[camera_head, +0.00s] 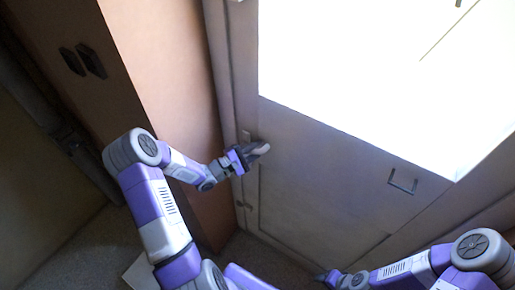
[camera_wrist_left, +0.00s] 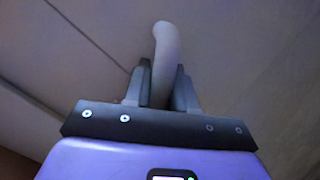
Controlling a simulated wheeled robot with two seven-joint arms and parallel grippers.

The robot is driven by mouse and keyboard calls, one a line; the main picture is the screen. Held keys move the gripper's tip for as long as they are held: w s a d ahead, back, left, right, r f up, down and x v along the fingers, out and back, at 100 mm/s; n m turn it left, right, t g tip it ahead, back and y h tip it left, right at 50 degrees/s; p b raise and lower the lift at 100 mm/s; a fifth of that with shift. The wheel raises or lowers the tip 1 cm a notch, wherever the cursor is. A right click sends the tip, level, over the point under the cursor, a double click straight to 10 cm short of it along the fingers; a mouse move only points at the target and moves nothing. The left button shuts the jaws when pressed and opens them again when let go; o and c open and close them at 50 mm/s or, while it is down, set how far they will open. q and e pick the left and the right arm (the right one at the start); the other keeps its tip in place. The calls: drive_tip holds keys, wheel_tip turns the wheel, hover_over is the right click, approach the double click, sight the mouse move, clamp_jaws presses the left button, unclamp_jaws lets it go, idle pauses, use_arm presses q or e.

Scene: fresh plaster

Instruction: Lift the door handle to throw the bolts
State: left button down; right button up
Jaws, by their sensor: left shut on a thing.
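The door (camera_head: 320,185) is pale grey with a bright glazed upper part, and it looks closed. The door handle (camera_head: 262,148) is a pale lever on the door's left edge. My left gripper (camera_head: 248,155) is shut on it. In the left wrist view, the handle (camera_wrist_left: 166,48) stands between the two dark fingers (camera_wrist_left: 160,82) of my left gripper, and its curved free end sticks out beyond them. The fingers hide part of the lever. My right gripper (camera_head: 328,277) is low at the bottom of the head view, apart from the handle; its fingers are too small to read.
An orange-brown wall (camera_head: 165,90) stands left of the door frame, with dark switches (camera_head: 83,61) on its darker side. A small rectangular fitting (camera_head: 403,180) sits on the door's lower panel. A pale flat item (camera_head: 140,272) lies on the grey floor (camera_head: 80,255).

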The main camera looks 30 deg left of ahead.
sight(249, 153)
idle(0.4)
use_arm(q)
drive_tip(key=c, duration=1)
unclamp_jaws()
drive_tip(key=v, duration=0.7)
drive_tip(key=shift+s+a, duration=0.2)
drive_tip(key=shift+s, duration=0.1)
